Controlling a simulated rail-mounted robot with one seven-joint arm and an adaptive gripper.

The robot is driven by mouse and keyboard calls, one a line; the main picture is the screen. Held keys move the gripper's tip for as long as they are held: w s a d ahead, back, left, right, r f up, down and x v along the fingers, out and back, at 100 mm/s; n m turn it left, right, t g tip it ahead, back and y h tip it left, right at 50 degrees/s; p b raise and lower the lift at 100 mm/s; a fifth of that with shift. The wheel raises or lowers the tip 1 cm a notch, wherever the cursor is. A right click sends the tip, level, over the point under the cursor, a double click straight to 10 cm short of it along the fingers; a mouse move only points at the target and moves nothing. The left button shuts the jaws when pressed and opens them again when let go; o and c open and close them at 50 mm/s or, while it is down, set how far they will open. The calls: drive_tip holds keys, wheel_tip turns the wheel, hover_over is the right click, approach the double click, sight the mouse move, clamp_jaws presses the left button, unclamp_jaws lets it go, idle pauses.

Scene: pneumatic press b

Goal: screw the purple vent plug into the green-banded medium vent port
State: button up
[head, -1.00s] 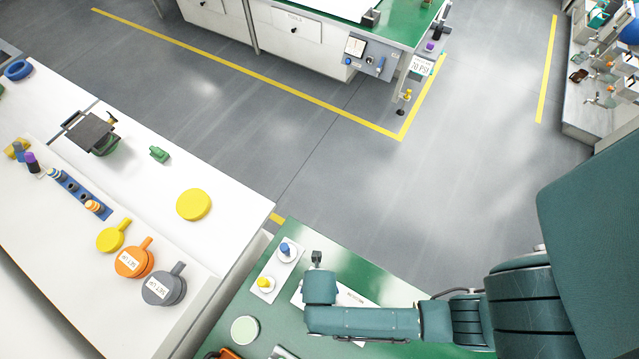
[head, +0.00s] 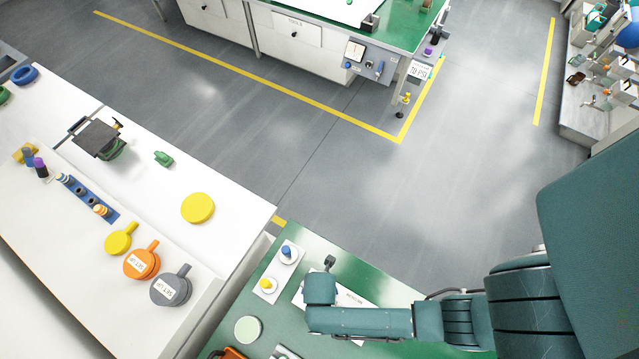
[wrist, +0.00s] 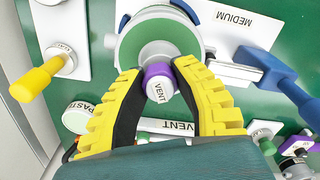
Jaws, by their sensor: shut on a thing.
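The purple vent plug (wrist: 158,84) has a white end face marked VENT and sits between my fingertips in the wrist view. My gripper (wrist: 157,73) has yellow fingers with dark pads and is shut on it from both sides. The green-banded port (wrist: 176,33) is directly behind the plug, beside a label reading MEDIUM. The plug overlaps the port's pale centre. I cannot tell how deep it is seated or whether its thread is engaged. In the head view my arm reaches over the green bench and my fingers are hidden.
A blue lever (wrist: 283,80) lies close right of the port. A yellow handle (wrist: 40,79) stands out at left, with a round PASTE container (wrist: 80,116) below. In the head view, a white bench (head: 150,215) at left holds lidded pots and plugs.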

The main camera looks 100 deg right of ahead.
drive_tip(key=shift+r+m+p, duration=0.1)
drive_tip(key=shift+m+p, duration=0.2)
drive_tip(key=shift+m, duration=0.5)
drive_tip(key=shift+m+p, duration=0.55)
drive_tip(key=shift+m, duration=0.35)
drive_tip(key=shift+m+p, duration=0.45)
drive_tip(key=shift+m, duration=0.25)
drive_tip(key=o, duration=0.7)
drive_tip(key=shift+f, duration=0.2)
